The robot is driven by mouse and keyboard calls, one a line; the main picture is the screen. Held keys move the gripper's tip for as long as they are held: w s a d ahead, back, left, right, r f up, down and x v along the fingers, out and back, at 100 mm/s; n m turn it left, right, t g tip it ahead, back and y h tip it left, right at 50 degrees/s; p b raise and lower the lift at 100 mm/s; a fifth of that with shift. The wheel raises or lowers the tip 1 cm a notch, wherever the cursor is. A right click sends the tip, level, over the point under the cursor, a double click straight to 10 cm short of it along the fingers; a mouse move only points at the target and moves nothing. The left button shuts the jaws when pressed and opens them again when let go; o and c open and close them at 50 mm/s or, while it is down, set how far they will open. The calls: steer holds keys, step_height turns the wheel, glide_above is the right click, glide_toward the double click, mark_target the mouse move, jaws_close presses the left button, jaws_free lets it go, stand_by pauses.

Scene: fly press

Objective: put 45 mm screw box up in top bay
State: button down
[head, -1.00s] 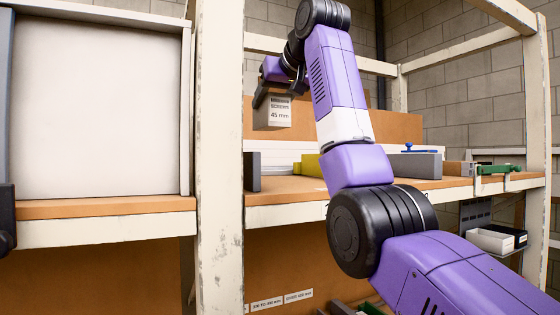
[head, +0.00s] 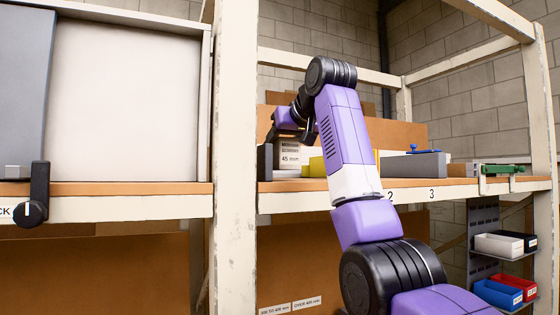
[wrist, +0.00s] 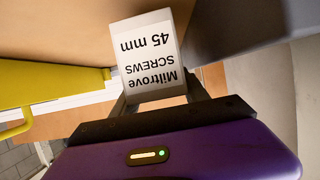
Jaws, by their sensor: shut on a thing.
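The 45 mm screw box (head: 290,156) is a pale box with a white label reading "SCREWS 45 mm". My gripper (head: 287,136) is shut on it from above. The box is low over the upper shelf (head: 300,185), between a dark grey upright piece (head: 265,160) on its left and a yellow piece (head: 314,167) on its right. I cannot tell if its base touches the shelf. In the wrist view the box (wrist: 150,55) sits between the fingers of my gripper (wrist: 158,98), with its label upside down.
A cream post (head: 234,150) stands left of the bay. A grey block with a blue handle (head: 412,165) and a green clamp (head: 503,170) are farther right on the shelf. The yellow piece (wrist: 50,85) and grey piece (wrist: 240,25) flank the box in the wrist view.

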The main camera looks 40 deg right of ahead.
step_height(320, 180, down, 2)
steer(key=shift+f+b, duration=0.25)
steer(key=shift+b, duration=0.75)
steer(key=shift+r, duration=0.1)
steer(key=c, duration=0.6)
jaws_free()
steer(key=shift+f, duration=0.2)
steer(key=shift+r, duration=0.1)
